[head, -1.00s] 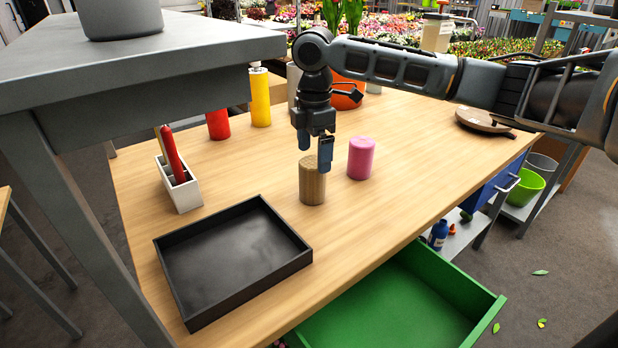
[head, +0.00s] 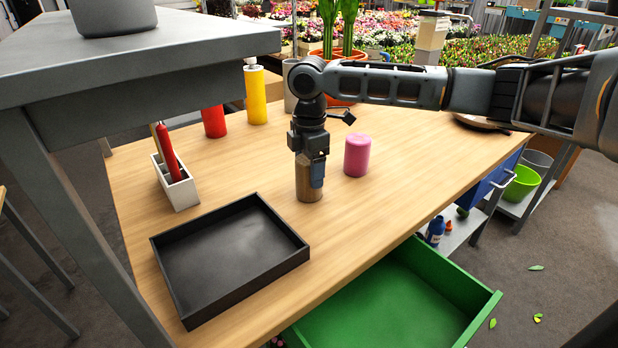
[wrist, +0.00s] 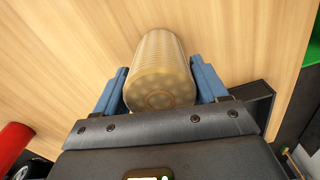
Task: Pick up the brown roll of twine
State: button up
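The brown roll of twine (head: 308,188) stands upright on the wooden table, right of the black tray. My gripper (head: 309,176) is lowered over it from above, with the fingers pointing down. In the wrist view the roll (wrist: 160,68) stands between the two blue fingers of my gripper (wrist: 160,88), one on each side. A narrow gap shows at the left finger; the right finger is very close to the roll, and I cannot tell if it touches. In the head view the gripper hides the roll's top.
A pink roll (head: 357,155) stands close on the right. The black tray (head: 167,232) lies at the left, with a white holder (head: 182,195) behind it. Red (head: 214,121) and yellow (head: 256,95) items stand farther back. A green drawer (head: 470,290) is open below the front edge.

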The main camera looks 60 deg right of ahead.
jog(key=c, duration=0.7)
jog(key=shift+o, duration=0.2)
jog(key=shift+r, duration=0.15)
